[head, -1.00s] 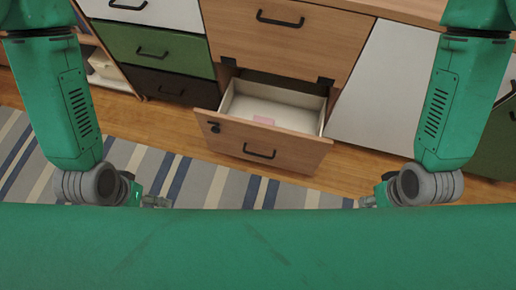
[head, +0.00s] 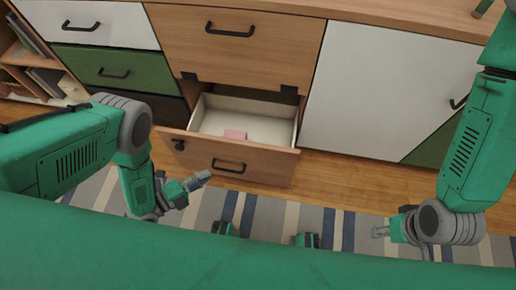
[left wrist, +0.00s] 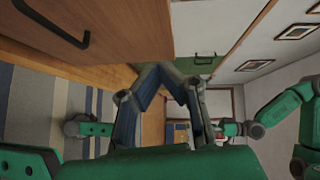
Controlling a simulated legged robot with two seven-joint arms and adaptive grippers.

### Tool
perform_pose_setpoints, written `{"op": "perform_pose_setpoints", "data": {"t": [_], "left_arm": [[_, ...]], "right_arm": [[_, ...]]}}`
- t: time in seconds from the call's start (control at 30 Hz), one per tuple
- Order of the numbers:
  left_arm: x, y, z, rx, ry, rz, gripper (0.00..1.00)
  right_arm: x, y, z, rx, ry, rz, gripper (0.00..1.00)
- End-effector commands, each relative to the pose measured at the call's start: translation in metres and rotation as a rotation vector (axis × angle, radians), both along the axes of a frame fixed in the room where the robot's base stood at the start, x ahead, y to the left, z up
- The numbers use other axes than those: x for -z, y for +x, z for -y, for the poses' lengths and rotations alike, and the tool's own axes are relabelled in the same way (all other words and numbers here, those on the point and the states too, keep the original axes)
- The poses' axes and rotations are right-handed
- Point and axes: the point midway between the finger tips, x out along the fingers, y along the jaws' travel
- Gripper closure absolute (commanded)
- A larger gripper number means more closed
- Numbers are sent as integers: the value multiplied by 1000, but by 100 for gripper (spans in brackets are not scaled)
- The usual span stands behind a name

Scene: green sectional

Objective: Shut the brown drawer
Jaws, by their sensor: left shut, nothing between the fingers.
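The brown drawer (head: 235,160) stands open at the bottom of the cabinet, its wooden front with a black handle pulled out toward me. A small pink item (head: 235,134) lies inside its pale box. My left gripper (head: 203,178) is shut and empty, just in front of the drawer front, left of the handle; I cannot tell whether it touches. In the left wrist view its fingertips (left wrist: 158,68) meet near a brown wooden front with a black handle (left wrist: 62,28). My right gripper (head: 380,232) hangs low at the right, away from the drawer; its jaws are too small to read.
A wooden drawer (head: 235,45) above is closed. A white door (head: 375,95) is at the right, and white and green drawers (head: 110,70) at the left. A striped rug (head: 265,215) covers the floor before the cabinet.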

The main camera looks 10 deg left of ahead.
Motion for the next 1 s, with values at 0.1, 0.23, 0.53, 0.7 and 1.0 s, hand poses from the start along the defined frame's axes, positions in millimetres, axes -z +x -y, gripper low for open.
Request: {"op": "perform_pose_setpoints", "data": {"t": [0.1, 0.23, 0.53, 0.7, 1.0], "left_arm": [[0, -11, -1, 41, 6, 120, 100], [-1, -9, 6, 51, 9, 153, 100], [-1, 31, 51, 51, 14, 151, 100], [0, 55, 76, 50, 12, 151, 100], [-1, 92, 76, 47, 11, 148, 100]], "right_arm": [[2, 0, -1, -2, 1, 1, 60], [3, 0, -1, -2, 1, 1, 60], [16, 0, -1, -2, 1, 1, 60], [24, 0, -1, -1, 1, 1, 60], [35, 0, -1, -2, 1, 1, 60]]}}
